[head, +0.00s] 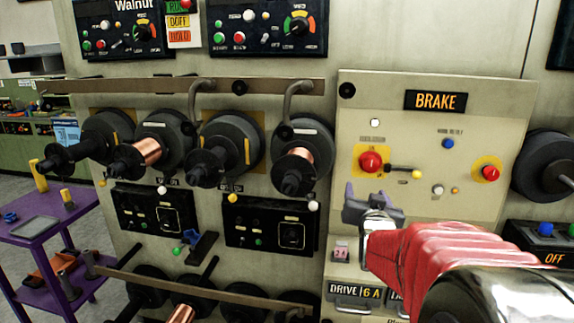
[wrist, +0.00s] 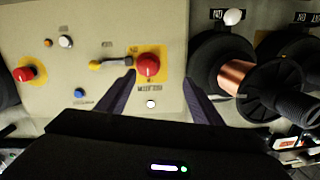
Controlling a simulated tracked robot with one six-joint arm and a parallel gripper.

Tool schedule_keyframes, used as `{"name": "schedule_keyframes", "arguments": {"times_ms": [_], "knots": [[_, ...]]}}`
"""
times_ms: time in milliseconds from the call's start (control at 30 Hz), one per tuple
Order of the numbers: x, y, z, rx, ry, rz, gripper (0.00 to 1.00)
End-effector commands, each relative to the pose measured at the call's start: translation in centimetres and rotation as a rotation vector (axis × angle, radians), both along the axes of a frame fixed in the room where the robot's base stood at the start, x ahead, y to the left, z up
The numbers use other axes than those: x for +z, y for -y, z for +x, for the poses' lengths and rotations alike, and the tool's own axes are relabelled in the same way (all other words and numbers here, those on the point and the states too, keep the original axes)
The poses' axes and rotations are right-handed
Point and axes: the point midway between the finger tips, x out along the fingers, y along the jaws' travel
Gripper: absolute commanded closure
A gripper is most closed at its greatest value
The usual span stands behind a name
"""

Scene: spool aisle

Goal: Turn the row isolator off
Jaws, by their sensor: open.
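On the beige panel (head: 470,118) marked BRAKE, a red knob (head: 370,162) sits on a yellow plate. A dark lever with a yellow end (head: 415,174) lies roughly level just right of it. The label above is too blurred to read surely, so I cannot tell which part is the row isolator. My gripper (head: 372,197) is open and empty, below and in front of the knob. In the wrist view, turned over, the red knob (wrist: 148,65) shows between and beyond my open fingers (wrist: 160,88), and the lever (wrist: 108,64) lies left of it. I see no contact.
A blue button (head: 448,143), a white button (head: 374,123) and another red button (head: 491,173) on yellow share the panel. Copper-wound spools (head: 299,158) on dark hubs stick out left of it. A purple trolley (head: 45,225) stands at far left.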

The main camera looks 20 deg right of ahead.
Motion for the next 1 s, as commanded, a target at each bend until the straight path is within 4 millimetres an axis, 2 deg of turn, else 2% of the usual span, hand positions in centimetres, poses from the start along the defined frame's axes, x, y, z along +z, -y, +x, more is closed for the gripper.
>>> {"name": "schedule_keyframes", "arguments": {"times_ms": [33, 100, 200, 667, 1000], "knots": [[0.1, 1.3, -0.1, -0.019, 0.025, -0.011, 0.40], [0.4, 2.5, -0.2, -0.033, 0.055, -0.021, 0.40], [0.7, 3.2, -0.3, -0.042, 0.080, -0.031, 0.40], [0.8, 3.4, 0.0, -0.043, 0.083, -0.033, 0.40], [0.7, 5.1, 2.5, -0.043, 0.081, -0.032, 0.40]]}}
